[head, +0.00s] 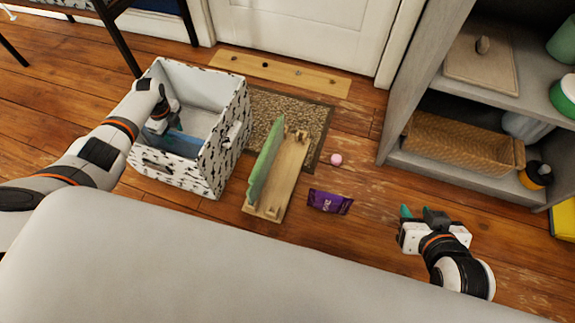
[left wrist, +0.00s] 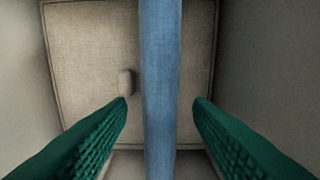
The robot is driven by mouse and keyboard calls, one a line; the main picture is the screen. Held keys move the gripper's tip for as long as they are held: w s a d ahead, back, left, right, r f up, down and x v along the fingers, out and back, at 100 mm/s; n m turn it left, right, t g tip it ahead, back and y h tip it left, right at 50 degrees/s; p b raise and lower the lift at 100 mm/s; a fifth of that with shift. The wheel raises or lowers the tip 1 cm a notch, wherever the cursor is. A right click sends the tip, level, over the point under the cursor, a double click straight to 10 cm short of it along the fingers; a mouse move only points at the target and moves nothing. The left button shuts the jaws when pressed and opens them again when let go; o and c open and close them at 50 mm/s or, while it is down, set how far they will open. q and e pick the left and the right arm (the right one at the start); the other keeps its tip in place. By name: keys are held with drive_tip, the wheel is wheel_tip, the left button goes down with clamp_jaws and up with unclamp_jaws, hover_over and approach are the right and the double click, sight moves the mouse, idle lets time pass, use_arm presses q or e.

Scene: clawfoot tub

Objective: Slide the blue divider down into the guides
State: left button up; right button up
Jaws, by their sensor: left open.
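A white box with a black pattern (head: 208,160) stands open on the floor at left. The blue divider (head: 186,145) is inside it, partly hidden by my left gripper and the box wall. My left gripper (head: 174,125) reaches down into the box. In the left wrist view the divider (left wrist: 160,90) is an upright blue strip between my two green fingers, with a gap on both sides. The left fingers (left wrist: 160,115) are open. I cannot make out the guides. My right gripper (head: 415,213) is over the floor at right, away from the box; its opening is unclear.
A purple packet (head: 329,202) and a pink ball (head: 336,159) lie nearby. A grey shelf (head: 440,80) stands at right. A panel with a small knob (left wrist: 90,60) lies below the left fingers.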

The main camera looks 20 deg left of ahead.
use_arm(q)
drive_tip(key=shift+r, duration=0.1)
drive_tip(key=shift+r+p, duration=3.8)
drive_tip(key=shift+r, duration=0.1)
wheel_tip(320, 180, up, 12)
drive_tip(key=p, duration=0.6)
